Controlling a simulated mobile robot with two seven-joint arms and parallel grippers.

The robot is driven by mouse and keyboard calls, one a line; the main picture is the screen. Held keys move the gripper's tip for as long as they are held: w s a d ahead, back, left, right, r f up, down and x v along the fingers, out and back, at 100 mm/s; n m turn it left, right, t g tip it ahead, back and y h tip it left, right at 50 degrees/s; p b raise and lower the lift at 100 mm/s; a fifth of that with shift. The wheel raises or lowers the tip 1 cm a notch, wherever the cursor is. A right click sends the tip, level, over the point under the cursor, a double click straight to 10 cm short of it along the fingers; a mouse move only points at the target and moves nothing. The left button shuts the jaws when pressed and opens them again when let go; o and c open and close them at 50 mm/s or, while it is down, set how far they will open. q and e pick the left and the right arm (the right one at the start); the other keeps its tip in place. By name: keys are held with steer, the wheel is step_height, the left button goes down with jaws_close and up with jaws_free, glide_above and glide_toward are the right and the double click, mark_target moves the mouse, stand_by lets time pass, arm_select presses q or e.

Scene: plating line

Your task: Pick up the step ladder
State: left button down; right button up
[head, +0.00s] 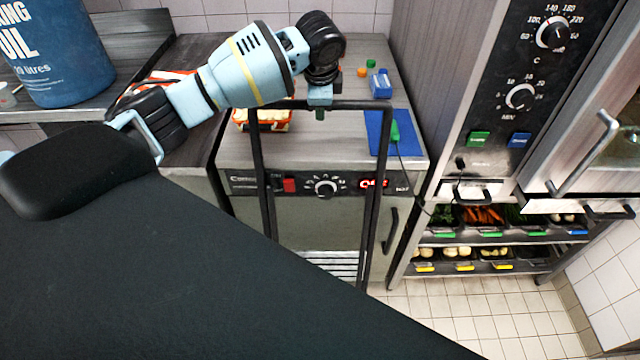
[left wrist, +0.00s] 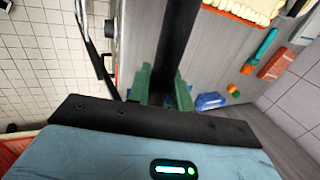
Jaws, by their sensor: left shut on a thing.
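The step ladder (head: 358,105) is a black tubular frame standing upright in front of the counter in the head view, with pale striped treads low down between its posts. My left gripper (head: 320,108) is above the middle of its top bar, shut on that bar. In the left wrist view the green fingers of my left gripper (left wrist: 163,88) sit on either side of the black bar of the step ladder (left wrist: 178,40). The ladder's feet are hidden. My right gripper is not in view.
Behind the ladder is a counter unit (head: 325,178) with a dial and red display. A blue board (head: 376,135) and blue box (head: 380,85) lie on top. A tall oven (head: 510,75) and vegetable shelves (head: 480,238) stand right. A blue oil drum (head: 60,60) stands left.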

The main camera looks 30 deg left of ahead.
arm_select(q)
steer(key=shift+w+r, duration=0.1)
steer(key=shift+r, duration=0.25)
